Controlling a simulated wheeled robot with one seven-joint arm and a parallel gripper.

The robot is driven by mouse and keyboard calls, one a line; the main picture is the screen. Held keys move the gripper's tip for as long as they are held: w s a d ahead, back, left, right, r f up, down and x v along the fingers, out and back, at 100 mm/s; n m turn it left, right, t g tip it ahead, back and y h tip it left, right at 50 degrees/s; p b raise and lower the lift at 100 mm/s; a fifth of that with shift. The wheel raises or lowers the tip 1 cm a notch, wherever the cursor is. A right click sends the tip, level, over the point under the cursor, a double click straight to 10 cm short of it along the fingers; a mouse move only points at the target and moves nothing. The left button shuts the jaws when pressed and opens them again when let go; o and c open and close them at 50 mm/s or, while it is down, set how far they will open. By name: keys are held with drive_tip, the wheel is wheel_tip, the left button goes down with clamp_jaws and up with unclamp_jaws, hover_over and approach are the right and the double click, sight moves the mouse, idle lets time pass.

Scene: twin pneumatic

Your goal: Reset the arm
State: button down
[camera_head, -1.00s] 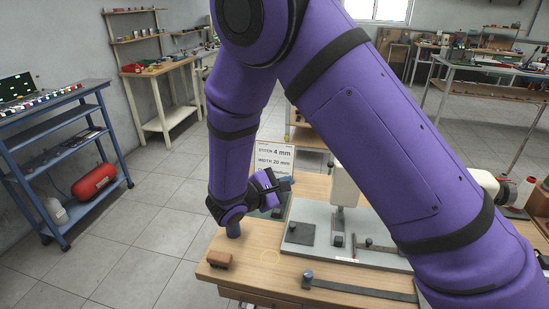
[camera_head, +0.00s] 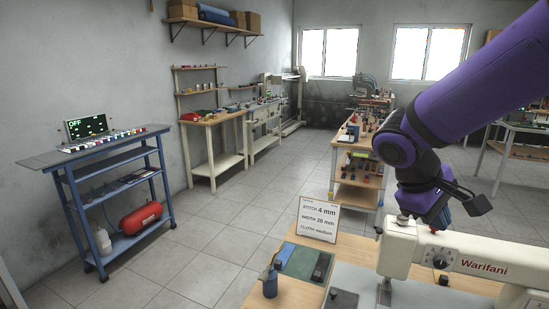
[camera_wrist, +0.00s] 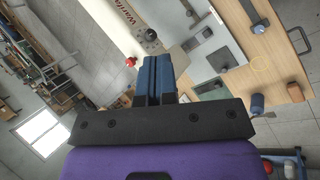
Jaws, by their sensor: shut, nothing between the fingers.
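My purple arm reaches in from the right in the head view. Its wrist is bent downward above the white sewing machine marked Warifani (camera_head: 482,264). My gripper (camera_wrist: 157,64) shows in the wrist view with its two blue-padded fingers pressed together and nothing between them. In that view the sewing machine (camera_wrist: 128,22) lies beyond the fingers. In the head view the fingertips are hard to make out, and I cannot tell the exact gap to the machine.
A wooden table (camera_head: 302,295) carries the machine, a sign (camera_head: 318,219), a green mat (camera_head: 300,262) and a blue bottle-like item (camera_head: 270,283). A blue cart (camera_head: 110,180) holds a panel reading OFF (camera_head: 86,126) and a red tank (camera_head: 141,217). The floor between cart and table is clear.

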drive_tip(key=s+r+m+t+y, duration=0.5)
drive_tip(key=s+r, duration=0.3)
drive_tip(key=s, duration=0.5)
drive_tip(key=shift+d+y, duration=0.4)
drive_tip(key=shift+y, duration=0.4)
